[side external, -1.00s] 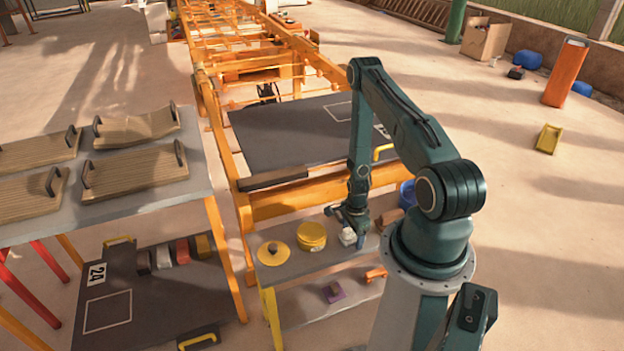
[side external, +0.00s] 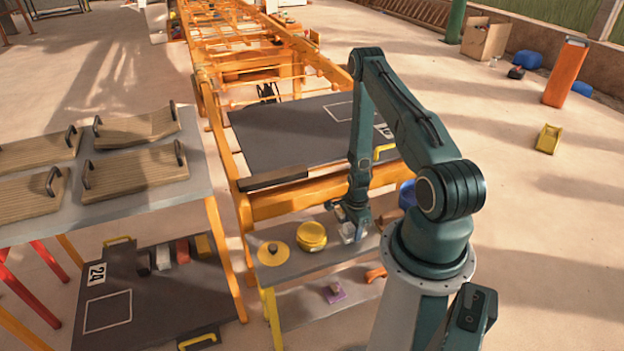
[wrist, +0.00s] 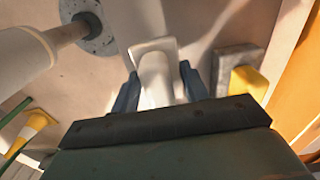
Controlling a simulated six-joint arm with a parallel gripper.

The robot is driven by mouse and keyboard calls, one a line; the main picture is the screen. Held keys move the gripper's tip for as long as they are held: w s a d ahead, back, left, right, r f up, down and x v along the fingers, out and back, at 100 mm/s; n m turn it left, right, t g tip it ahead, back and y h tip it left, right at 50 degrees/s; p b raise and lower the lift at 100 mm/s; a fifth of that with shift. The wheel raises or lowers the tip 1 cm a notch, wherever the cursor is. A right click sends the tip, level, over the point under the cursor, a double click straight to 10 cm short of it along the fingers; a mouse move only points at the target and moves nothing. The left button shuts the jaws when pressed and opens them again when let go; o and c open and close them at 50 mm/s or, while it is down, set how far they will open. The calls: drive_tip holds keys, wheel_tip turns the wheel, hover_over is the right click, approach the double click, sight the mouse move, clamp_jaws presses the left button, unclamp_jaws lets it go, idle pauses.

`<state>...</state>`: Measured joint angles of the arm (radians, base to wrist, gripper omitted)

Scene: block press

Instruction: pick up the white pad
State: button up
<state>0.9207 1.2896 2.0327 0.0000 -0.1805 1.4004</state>
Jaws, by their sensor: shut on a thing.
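The white pad (wrist: 152,48) shows in the wrist view as a pale plate with a rounded white grip standing on it. My gripper (wrist: 158,82) is shut on the grip, with one blue finger on each side of it. In the side external view my gripper (side external: 350,222) points down at the right part of the grey bench top, with the white pad (side external: 349,233) at its fingers, partly hidden by them. I cannot tell whether the pad touches the bench.
A round yellow tin (side external: 312,235) stands just left of my gripper, and a yellow disc with a brown knob (side external: 273,252) lies farther left. A purple pad (side external: 335,292) is on the lower shelf. A dark board (side external: 290,135) lies behind on the orange frame.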

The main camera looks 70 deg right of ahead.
sight(349, 222)
wheel_tip(349, 222, up, 18)
drive_tip(key=shift+f, duration=0.15)
idle(0.6)
idle(0.4)
drive_tip(key=shift+o, duration=1.1)
drive_tip(key=shift+c, duration=0.4)
drive_tip(key=w+a+r+n, duration=0.2)
drive_tip(key=w+a+n, duration=0.3)
drive_tip(key=w+n, duration=0.2)
drive_tip(key=w+a+r+n, duration=0.3)
drive_tip(key=w+a+n, duration=0.3)
drive_tip(key=w+n, duration=0.1)
drive_tip(key=w+a+r+n, duration=0.2)
drive_tip(key=w+a+n, duration=0.1)
drive_tip(key=a+n, duration=0.3)
drive_tip(key=w+a+r+n, duration=0.3)
drive_tip(key=a+n, duration=0.3)
drive_tip(key=a, duration=0.3)
drive_tip(key=shift+a+r+n, duration=0.2)
drive_tip(key=shift+a+n, duration=0.05)
drive_tip(key=shift+n, duration=0.05)
